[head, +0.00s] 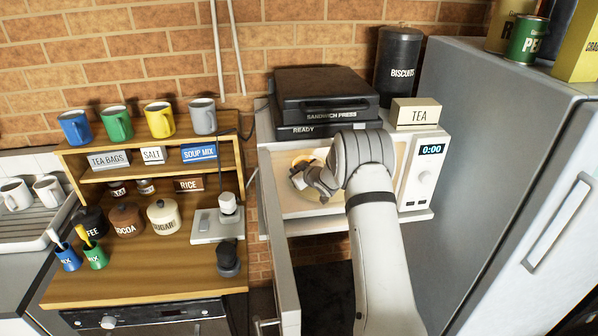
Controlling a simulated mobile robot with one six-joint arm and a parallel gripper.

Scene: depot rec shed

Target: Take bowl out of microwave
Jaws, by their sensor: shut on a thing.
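The microwave (425,172) stands on a shelf at the right middle, its display reading 0:00. Its door (279,245) is swung wide open toward me on the left side. The cavity is lit warm. A small pale and orange bowl (304,160) shows in part inside the cavity. My gripper (300,179) reaches inside the microwave from the right and is shut on the bowl. My wrist and arm cover the right part of the opening and much of the grip, so the contact is hard to see.
A sandwich press (322,92), a tea box (416,113) and a biscuits tin (397,62) sit on top of the microwave. A tall grey fridge (490,150) stands close on the right. A wooden shelf unit (150,285) with mugs and jars stands left of the open door.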

